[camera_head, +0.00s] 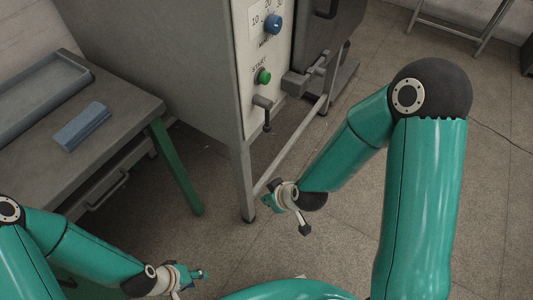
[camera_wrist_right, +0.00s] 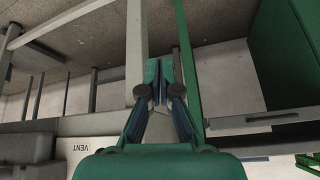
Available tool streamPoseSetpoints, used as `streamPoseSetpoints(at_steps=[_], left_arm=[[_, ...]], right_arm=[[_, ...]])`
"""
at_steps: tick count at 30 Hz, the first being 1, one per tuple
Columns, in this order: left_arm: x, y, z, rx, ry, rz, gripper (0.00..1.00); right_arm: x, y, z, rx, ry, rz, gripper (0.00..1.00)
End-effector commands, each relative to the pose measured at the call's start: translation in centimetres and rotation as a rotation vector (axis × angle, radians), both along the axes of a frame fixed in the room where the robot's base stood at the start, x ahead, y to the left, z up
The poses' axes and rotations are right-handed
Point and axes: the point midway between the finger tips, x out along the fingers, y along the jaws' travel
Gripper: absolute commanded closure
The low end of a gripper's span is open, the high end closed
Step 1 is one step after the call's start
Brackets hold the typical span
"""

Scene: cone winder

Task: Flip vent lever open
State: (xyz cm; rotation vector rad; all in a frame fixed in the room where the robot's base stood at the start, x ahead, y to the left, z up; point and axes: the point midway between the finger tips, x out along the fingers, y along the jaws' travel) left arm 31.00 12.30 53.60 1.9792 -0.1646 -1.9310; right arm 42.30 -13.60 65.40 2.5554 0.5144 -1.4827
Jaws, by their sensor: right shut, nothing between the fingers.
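The vent lever (camera_head: 265,106) is most likely the grey arm with a dark end that hangs down on the machine's front panel, below the green START button. A VENT label (camera_wrist_right: 70,149) shows upside down in the right wrist view; the lever itself is not clearly visible there. My right gripper (camera_head: 270,203) is low in front of the machine's leg, below the lever and apart from it. In the right wrist view its fingers (camera_wrist_right: 159,80) are together and empty. My left gripper (camera_head: 200,274) is at the bottom left, far from the panel; its fingers are too small to judge.
The panel holds a blue knob (camera_head: 274,23) and a green START button (camera_head: 263,77). A grey latch block (camera_head: 296,83) juts out right of the lever. A machine leg (camera_head: 242,180) and low rail stand near my right gripper. A table (camera_head: 120,135) with a blue block (camera_head: 83,126) is left.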

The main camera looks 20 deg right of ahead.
Motion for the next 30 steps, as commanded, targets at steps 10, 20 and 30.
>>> streamPoseSetpoints(at_steps=[10,20,30], left_arm=[[0.0,0.0,-16.2,0.000,0.000,0.000,0.60],[0.0,0.0,-26.5,0.000,0.000,0.000,0.60],[0.0,0.0,-28.5,0.000,-0.001,0.000,0.60]], right_arm=[[5.6,0.0,4.2,-0.452,-0.621,0.378,1.00],[2.5,-1.5,8.9,-0.888,-0.969,0.515,1.00],[0.7,-2.6,10.6,-1.036,-1.035,0.538,1.00]])
